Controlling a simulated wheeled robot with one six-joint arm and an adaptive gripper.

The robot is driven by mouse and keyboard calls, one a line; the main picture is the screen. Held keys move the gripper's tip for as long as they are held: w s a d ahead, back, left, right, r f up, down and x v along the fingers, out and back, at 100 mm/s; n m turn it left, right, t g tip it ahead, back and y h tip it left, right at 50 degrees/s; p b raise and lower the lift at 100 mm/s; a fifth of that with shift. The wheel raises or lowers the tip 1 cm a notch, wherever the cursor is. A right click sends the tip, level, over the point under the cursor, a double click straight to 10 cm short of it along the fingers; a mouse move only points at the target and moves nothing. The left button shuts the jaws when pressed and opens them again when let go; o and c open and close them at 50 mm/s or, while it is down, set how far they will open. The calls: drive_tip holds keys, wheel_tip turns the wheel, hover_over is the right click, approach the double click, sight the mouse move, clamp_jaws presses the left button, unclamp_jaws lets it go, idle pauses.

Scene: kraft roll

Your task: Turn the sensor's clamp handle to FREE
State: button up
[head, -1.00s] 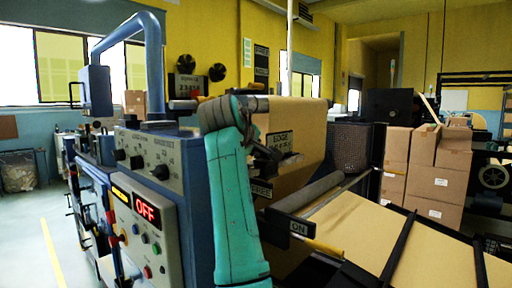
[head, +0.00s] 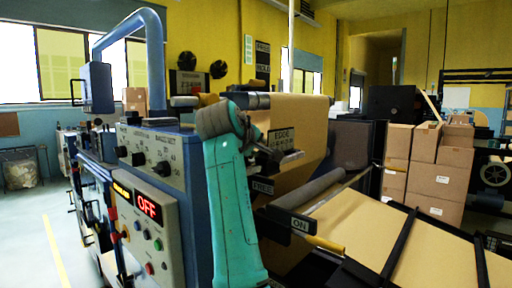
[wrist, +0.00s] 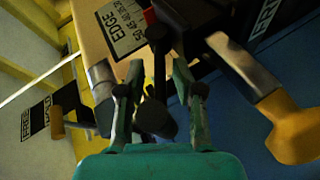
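The edge sensor with its EDGE scale plate (head: 283,138) is beside the brown paper web, right of my teal arm in the head view. The plate (wrist: 122,28) is also at the top of the wrist view. A black handle with a round knob (wrist: 155,118) extends down from near the plate, between the fingers of my gripper (wrist: 158,82). The fingers are apart, with gaps visible on both sides of the knob. A FREE label (head: 263,187) is below the sensor in the head view.
A yellow-ended lever (wrist: 292,128) is close to the right finger in the wrist view. Another yellow knob (wrist: 57,122) is at left. The blue control cabinet with a lit OFF sign (head: 148,206) stands left of my arm; a roller (head: 305,188) is at right.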

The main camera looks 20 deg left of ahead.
drive_tip(key=v, duration=0.8)
idle(0.4)
